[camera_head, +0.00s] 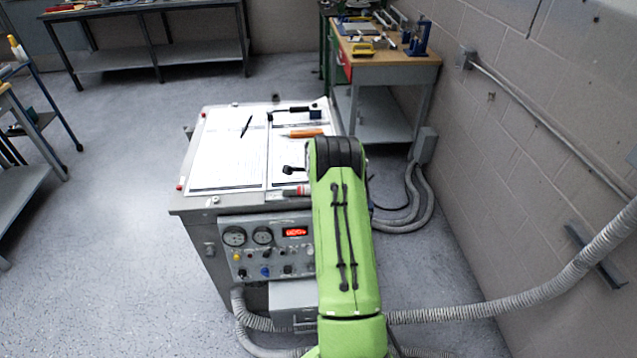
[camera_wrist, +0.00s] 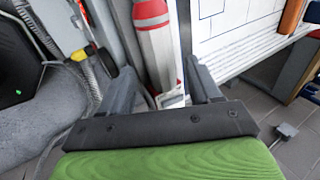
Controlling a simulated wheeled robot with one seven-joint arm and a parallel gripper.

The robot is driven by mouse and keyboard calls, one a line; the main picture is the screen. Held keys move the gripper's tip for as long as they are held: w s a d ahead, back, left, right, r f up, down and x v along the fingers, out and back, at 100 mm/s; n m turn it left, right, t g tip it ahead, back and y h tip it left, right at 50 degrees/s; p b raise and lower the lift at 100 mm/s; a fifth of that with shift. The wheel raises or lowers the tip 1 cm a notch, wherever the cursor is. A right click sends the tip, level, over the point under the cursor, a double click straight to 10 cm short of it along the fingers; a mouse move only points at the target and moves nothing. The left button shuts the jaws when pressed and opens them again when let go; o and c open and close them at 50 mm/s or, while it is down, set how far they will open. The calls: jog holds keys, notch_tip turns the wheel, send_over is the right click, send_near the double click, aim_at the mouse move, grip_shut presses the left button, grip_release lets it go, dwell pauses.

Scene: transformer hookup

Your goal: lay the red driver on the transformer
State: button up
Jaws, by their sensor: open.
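The transformer (camera_head: 190,203) is the grey cabinet with white sheets on its top and a gauge panel on its front. A red and pale-grey cylindrical thing, which looks like the red driver (camera_head: 297,190), shows at the top's front edge beside my arm. In the wrist view the red driver (camera_wrist: 154,42) runs lengthwise between my fingers, its near end close to the palm. My gripper (camera_wrist: 160,75) is open around it, with a gap at each side. I cannot tell what the driver rests on. My arm hides the gripper in the head view.
An orange-handled tool (camera_head: 303,133), a black pen-like tool (camera_head: 246,126) and a black tool (camera_head: 292,111) lie on the sheets. A workbench (camera_head: 400,75) stands behind, near the block wall (camera_head: 500,70). Grey conduits (camera_head: 480,313) run at the right.

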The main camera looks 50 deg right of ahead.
jog(key=v, duration=1.1)
jog(key=s+a+r+n+t+y, duration=0.1)
jog(key=s+a+r+n, duration=0.1)
jog(key=a+r+n, duration=0.55)
jog(key=s+a+r+n, duration=0.2)
jog(key=a+r+n, duration=0.2)
jog(key=a+r, duration=0.6)
jog(key=s+a+n+y, duration=0.2)
jog(key=s+a+n, duration=1.2)
jog(key=s+a, duration=0.4)
jog(key=s, duration=0.2)
jog(key=shift+s+n+t+y, duration=0.35)
jog(key=shift+s+t+y, duration=0.05)
